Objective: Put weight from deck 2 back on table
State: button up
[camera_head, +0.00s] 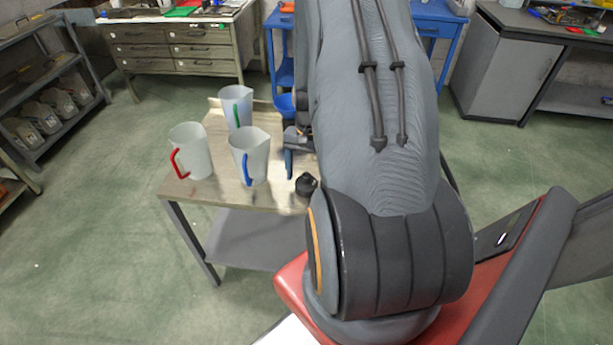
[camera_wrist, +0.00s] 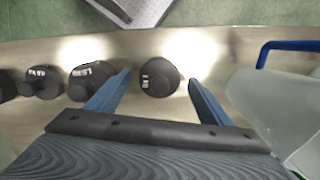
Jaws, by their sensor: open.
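Several black weights with white markings stand in a row on the metal table (camera_head: 222,128). In the wrist view one weight (camera_wrist: 159,78) appears between the blue fingers of my open gripper (camera_wrist: 159,84), with a gap on each side. I cannot tell how far below the fingers it is. Two other weights, one just left of the fingers (camera_wrist: 88,80) and one further left (camera_wrist: 40,83), show too, with part of another at the left edge. In the head view one black weight (camera_head: 306,184) shows at the table's near right; my arm hides the others and most of the gripper.
A red-handled jug (camera_head: 193,152), a green-handled jug (camera_head: 236,106) and a blue-handled jug (camera_head: 250,156) stand on the table. The blue-handled jug is close to the right finger in the wrist view (camera_wrist: 262,92). A drawer bench (camera_head: 190,50) stands behind. Open floor lies left.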

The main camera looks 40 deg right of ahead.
notch_tip(320, 180, up, 11)
jog(key=d+b, duration=0.1)
jog(key=b, duration=0.2)
jog(key=s+a+r+n, duration=0.1)
jog(key=a+n, duration=0.3)
jog(key=a, duration=0.4)
jog(key=a+r+n+t, duration=0.1)
jog(key=a+r+n, duration=0.2)
jog(key=a, duration=0.6)
jog(key=s+a+r+n+t+h, duration=0.1)
jog(key=a+r+n, duration=0.2)
jog(key=a+n, duration=0.2)
jog(key=a, duration=0.3)
jog(key=shift+s+a, duration=0.15)
jog(key=shift+s, duration=0.15)
jog(key=shift+f+b, duration=0.85)
jog(key=shift+b, duration=0.05)
